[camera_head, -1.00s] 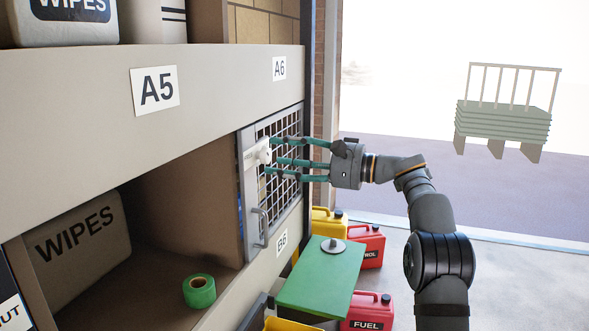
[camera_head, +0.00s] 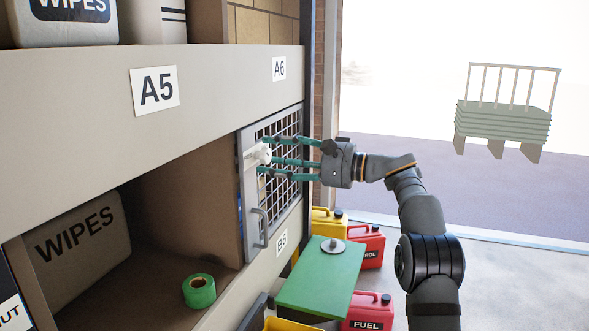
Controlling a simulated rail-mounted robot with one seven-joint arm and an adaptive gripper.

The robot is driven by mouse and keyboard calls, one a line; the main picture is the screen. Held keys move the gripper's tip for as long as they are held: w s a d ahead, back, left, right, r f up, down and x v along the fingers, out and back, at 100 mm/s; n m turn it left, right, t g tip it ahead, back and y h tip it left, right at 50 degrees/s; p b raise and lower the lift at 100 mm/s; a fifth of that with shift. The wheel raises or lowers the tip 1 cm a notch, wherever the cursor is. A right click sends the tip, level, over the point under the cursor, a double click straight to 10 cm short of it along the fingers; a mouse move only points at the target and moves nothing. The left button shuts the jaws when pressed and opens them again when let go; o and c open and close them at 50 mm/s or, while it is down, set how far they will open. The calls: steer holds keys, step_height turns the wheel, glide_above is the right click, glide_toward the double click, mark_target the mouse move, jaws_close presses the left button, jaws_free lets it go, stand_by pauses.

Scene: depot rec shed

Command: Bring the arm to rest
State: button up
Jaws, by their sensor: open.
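My gripper (camera_head: 262,156) has long teal fingers that are spread open. They reach left in front of a mesh door (camera_head: 284,138) in a grey frame, with the fingertips by a white knob (camera_head: 258,154) on the door. I cannot tell whether the fingertips touch the knob or only overlap it in the picture. The door looks shut in the shelf opening between the A6 and B6 labels. A grey pull handle (camera_head: 259,228) sits lower on the door frame. My arm comes in from the lower right.
A green roll of tape (camera_head: 199,291) and a WIPES pack (camera_head: 75,245) are on the lower shelf. Below the arm are a green board (camera_head: 320,278) with a small metal disc on it, and red (camera_head: 372,247) and yellow (camera_head: 327,221) cans. Floor to the right is clear.

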steer(key=shift+w+a+r+m+p, duration=0.25)
steer(key=shift+a+m+p, duration=0.15)
steer(key=shift+p, duration=0.15)
steer(key=shift+m+p, duration=0.6)
steer(key=shift+m, duration=0.2)
steer(key=shift+s+d+r+m+p, duration=0.15)
steer(key=shift+d+r+m+p, duration=0.1)
steer(key=shift+m+p, duration=0.55)
steer(key=m+p, duration=0.4)
steer(key=shift+a, duration=0.15)
steer(key=m+p, duration=0.6)
steer(key=p, duration=0.2)
steer(key=shift+m, duration=0.4)
steer(key=m+p, duration=0.2)
steer(key=p, duration=0.2)
steer(key=shift+m, duration=0.3)
steer(key=shift+f+m+p, duration=0.25)
steer(key=shift+m+p, duration=0.25)
steer(key=shift+p, duration=0.05)
steer(key=shift+d+f+b, duration=0.25)
steer(key=shift+d+b, duration=0.2)
steer(key=shift+d, duration=0.1)
steer(key=shift+s+d, duration=0.15)
steer(key=shift+d, duration=0.1)
steer(key=shift+r, duration=0.1)
